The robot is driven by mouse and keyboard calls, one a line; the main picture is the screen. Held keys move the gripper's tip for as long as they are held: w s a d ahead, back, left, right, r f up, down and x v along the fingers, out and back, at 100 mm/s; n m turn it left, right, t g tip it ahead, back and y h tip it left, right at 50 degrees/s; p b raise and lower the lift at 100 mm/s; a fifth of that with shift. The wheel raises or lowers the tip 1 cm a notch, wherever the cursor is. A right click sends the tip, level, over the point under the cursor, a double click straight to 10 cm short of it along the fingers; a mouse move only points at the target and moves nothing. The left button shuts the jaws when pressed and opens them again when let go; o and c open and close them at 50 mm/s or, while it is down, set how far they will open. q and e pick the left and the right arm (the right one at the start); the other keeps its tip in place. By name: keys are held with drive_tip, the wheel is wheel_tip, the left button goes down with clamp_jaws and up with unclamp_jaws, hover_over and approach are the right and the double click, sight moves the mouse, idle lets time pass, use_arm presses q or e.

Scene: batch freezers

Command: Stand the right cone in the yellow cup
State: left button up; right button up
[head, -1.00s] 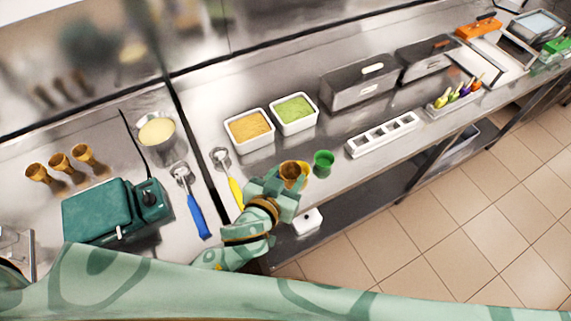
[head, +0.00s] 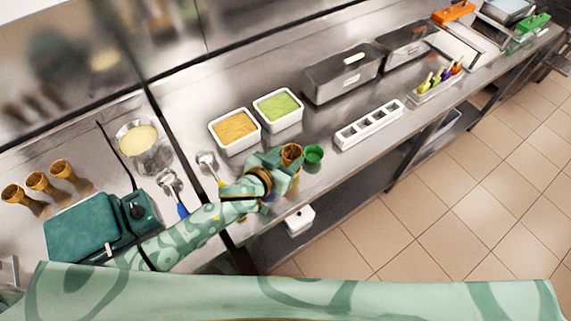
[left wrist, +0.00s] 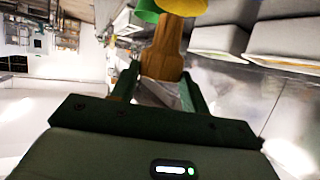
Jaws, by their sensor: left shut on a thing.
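My left gripper (head: 287,165) is shut on a brown cone (head: 291,152), whose open wide end faces up in the head view. In the left wrist view the cone (left wrist: 163,52) sits between the fingers, its narrow end meeting the edge of the yellow cup (left wrist: 184,6). I cannot tell whether that end is inside the cup. The yellow cup is hidden behind the gripper and cone in the head view. A green cup (head: 313,155) stands just right of the cone. My right gripper is not in view.
Several other things stand on the steel counter: three cones (head: 39,184) at the left, a teal appliance (head: 90,226), and tubs of orange (head: 234,128) and green (head: 278,106) food. A white slotted holder (head: 368,125) is right of the cups. The counter's front edge is close.

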sight(285, 162)
use_arm(q)
drive_tip(key=shift+w+f, duration=0.25)
drive_tip(key=shift+f, duration=0.05)
drive_tip(key=f, duration=0.1)
drive_tip(key=f+b, duration=0.1)
drive_tip(key=f, duration=0.1)
drive_tip(key=shift+w+a+f, duration=0.15)
drive_tip(key=shift+w+f, duration=0.05)
drive_tip(key=shift+f, duration=0.1)
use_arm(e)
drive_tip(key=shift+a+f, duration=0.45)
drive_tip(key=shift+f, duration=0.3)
use_arm(q)
drive_tip(key=shift+r, duration=0.1)
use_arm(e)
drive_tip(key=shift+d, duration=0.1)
use_arm(q)
drive_tip(key=shift+f+b, duration=0.4)
drive_tip(key=o, duration=0.9)
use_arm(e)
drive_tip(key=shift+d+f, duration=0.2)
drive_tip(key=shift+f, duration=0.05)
use_arm(q)
drive_tip(key=shift+r, duration=0.1)
